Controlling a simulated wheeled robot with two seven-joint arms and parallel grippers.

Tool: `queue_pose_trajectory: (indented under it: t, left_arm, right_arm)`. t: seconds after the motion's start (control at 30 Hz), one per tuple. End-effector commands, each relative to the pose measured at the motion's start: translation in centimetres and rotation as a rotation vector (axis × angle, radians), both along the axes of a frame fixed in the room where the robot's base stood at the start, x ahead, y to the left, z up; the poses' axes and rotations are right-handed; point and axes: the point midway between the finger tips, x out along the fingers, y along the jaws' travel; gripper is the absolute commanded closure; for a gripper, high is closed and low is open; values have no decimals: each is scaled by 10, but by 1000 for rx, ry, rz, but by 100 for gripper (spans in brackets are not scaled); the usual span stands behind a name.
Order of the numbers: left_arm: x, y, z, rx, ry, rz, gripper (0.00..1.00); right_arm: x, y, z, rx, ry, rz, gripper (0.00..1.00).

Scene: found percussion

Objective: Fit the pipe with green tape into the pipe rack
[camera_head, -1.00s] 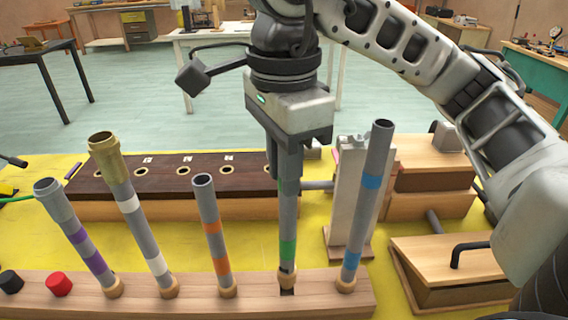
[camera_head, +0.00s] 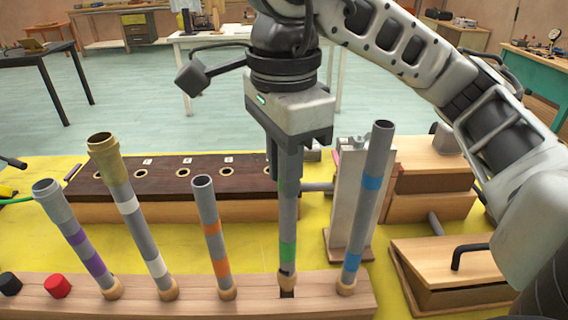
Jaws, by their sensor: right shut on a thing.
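The pipe with green tape (camera_head: 288,251) stands nearly upright in my right gripper (camera_head: 286,178), which is shut on its upper part. The fingers hide the pipe's top. Its lower end, with a tan collar, is at the dark hole in the wooden pipe rack (camera_head: 200,299), between the orange-taped pipe (camera_head: 207,215) and the blue-taped pipe (camera_head: 366,205). A dark part of the hole shows just below the pipe's end; I cannot tell whether the end is inside. My left gripper is not in view.
Purple-taped (camera_head: 75,232) and white-taped (camera_head: 140,228) pipes lean in the rack's left part, near a red cap (camera_head: 58,285). Behind lies a dark board with holes (camera_head: 110,183). A pale upright stand (camera_head: 349,195) and a wooden box with a black handle (camera_head: 450,270) are right.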

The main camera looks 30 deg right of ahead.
Motion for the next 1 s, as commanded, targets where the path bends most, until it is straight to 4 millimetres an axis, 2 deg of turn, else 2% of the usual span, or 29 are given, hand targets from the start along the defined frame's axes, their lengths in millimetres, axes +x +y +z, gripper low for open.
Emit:
queue_pose_trajectory:
  t: [0.37,1.0]
  left_arm:
    - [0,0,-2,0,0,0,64]
    - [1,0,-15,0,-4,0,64]
  right_arm:
    - [0,0,-2,0,0,0,100]
    - [0,0,-18,0,-1,0,100]
